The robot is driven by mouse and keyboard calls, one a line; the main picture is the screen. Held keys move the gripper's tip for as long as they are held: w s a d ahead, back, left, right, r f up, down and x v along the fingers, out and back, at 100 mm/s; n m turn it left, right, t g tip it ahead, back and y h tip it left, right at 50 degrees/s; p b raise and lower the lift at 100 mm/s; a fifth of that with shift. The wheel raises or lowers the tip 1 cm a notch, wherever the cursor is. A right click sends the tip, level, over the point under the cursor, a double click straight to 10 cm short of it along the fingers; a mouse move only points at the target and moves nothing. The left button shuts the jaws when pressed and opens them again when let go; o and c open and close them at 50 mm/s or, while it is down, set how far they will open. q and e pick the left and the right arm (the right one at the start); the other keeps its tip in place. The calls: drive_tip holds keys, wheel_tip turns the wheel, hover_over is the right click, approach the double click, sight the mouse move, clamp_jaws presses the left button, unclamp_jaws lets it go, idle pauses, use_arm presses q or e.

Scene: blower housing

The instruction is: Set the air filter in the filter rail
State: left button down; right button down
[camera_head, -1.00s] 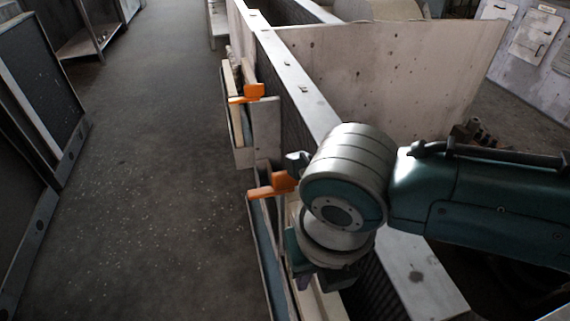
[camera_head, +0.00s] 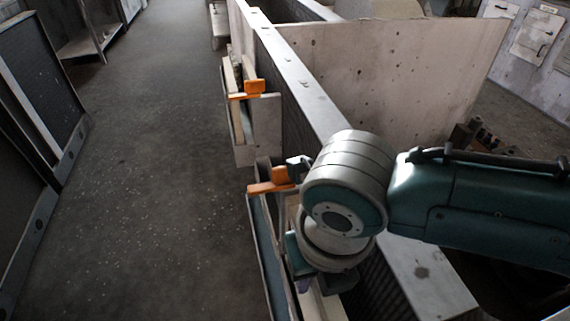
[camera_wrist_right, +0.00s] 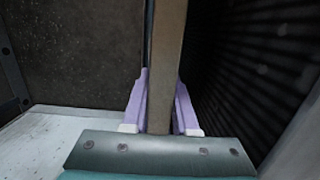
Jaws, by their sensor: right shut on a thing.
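The air filter shows in the right wrist view as a tan-brown frame edge (camera_wrist_right: 167,60) standing upright between the purple fingers of my right gripper (camera_wrist_right: 161,108). The gripper is shut on it. In the head view, my right gripper (camera_head: 306,284) is mostly hidden under my wrist, beside the long wall. A pale strip of the filter (camera_head: 322,304) shows below it. The filter rail (camera_head: 264,250) looks like a long metal channel with an orange latch (camera_head: 272,183) at its far end. I cannot tell whether the filter sits inside it. My left gripper is not in view.
A second holder (camera_head: 265,130) with pale boards and an orange latch (camera_head: 247,90) is farther along the wall (camera_head: 300,80). Dark framed panels (camera_head: 45,80) stand at the left. The grey floor (camera_head: 150,180) between is clear.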

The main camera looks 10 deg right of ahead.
idle(0.4)
drive_tip(key=shift+f, duration=0.15)
drive_tip(key=shift+f+b, duration=0.4)
drive_tip(key=shift+f, duration=0.2)
idle(0.4)
drive_tip(key=shift+c, duration=0.6)
unclamp_jaws()
idle(0.5)
